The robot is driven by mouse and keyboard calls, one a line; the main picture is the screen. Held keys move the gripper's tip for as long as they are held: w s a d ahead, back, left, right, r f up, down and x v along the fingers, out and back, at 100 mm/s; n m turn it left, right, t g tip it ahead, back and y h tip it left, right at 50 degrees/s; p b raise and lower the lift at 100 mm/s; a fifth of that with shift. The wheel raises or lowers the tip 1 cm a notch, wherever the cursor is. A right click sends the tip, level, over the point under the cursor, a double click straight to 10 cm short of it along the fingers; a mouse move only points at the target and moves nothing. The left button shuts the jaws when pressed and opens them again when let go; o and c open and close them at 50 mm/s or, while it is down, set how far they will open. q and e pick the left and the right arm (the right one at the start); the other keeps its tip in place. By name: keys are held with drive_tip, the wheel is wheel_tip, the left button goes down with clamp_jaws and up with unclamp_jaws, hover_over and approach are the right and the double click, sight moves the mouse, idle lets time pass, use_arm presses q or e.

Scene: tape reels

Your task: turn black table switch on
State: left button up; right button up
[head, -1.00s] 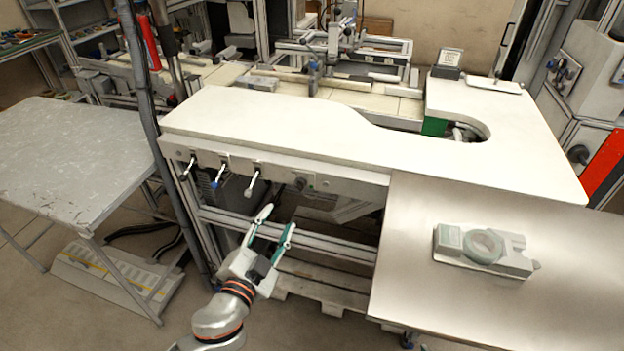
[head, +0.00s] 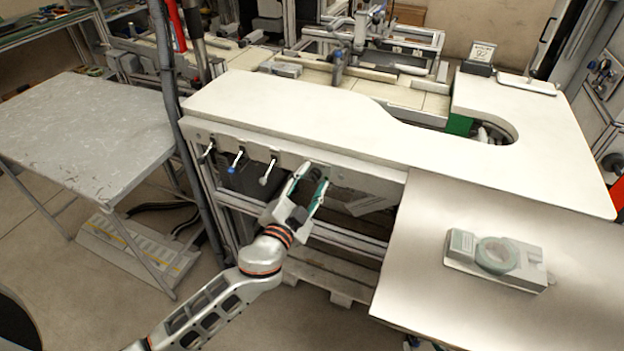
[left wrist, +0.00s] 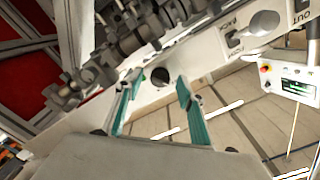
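The black table switch (left wrist: 160,76) shows in the left wrist view as a small round black knob on the white front panel of the table (head: 300,110). My left gripper (head: 313,177) is in front of that panel in the head view, its green-lined fingers apart. In the left wrist view, the left gripper (left wrist: 160,82) is open, with one finger on each side of the black knob and gaps between. I cannot tell whether it touches the panel. In the head view the fingers partly cover the knob area. My right gripper is not in view.
Several small levers (head: 237,160) stick out of the panel left of the gripper. A grey side table (head: 80,130) stands at the left. A tape dispenser (head: 495,258) sits on the metal side top (head: 570,240) at the right. Floor is clear in front.

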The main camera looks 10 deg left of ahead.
use_arm(q)
drive_tip(key=shift+w, duration=0.15)
clamp_jaws()
